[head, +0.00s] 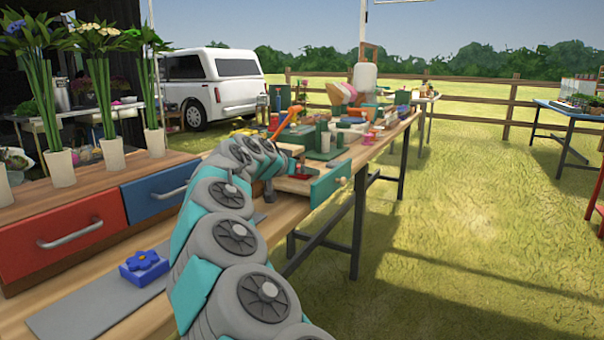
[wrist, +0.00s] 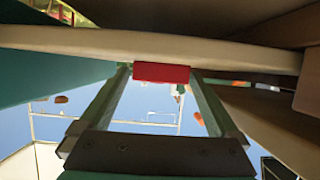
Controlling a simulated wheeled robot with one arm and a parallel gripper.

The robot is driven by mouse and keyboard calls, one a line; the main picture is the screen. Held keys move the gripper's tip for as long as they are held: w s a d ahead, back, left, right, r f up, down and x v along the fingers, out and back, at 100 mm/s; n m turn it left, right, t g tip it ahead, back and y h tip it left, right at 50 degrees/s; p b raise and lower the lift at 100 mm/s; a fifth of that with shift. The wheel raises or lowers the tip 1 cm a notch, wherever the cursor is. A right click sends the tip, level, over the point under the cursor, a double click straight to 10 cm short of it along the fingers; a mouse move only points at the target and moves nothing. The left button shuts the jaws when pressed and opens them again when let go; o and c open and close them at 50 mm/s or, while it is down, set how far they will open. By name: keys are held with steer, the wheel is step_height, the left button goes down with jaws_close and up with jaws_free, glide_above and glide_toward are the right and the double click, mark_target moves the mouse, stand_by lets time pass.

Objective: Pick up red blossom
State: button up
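A small red block (wrist: 161,72), probably the red blossom's base, shows in the wrist view at the tips of my gripper (wrist: 160,75). It spans nearly the whole gap between the two fingers, which stand wide apart at the palm's outer ends. No clear squeeze on it shows. In the head view a bit of red (head: 300,177) lies inside the pulled-out green-fronted drawer (head: 330,181), where my arm reaches down. The blossom's petals cannot be made out. My fingertips are hard to see there.
A blue blossom on a blue block (head: 145,266) sits on a grey mat (head: 90,305). Closed red (head: 62,236) and blue (head: 158,193) drawers are at left, below vases of flowers (head: 112,153). Tools and boxes crowd the table behind. Grass at right is open.

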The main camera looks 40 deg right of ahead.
steer(key=c, duration=1.2)
step_height(320, 180, up, 10)
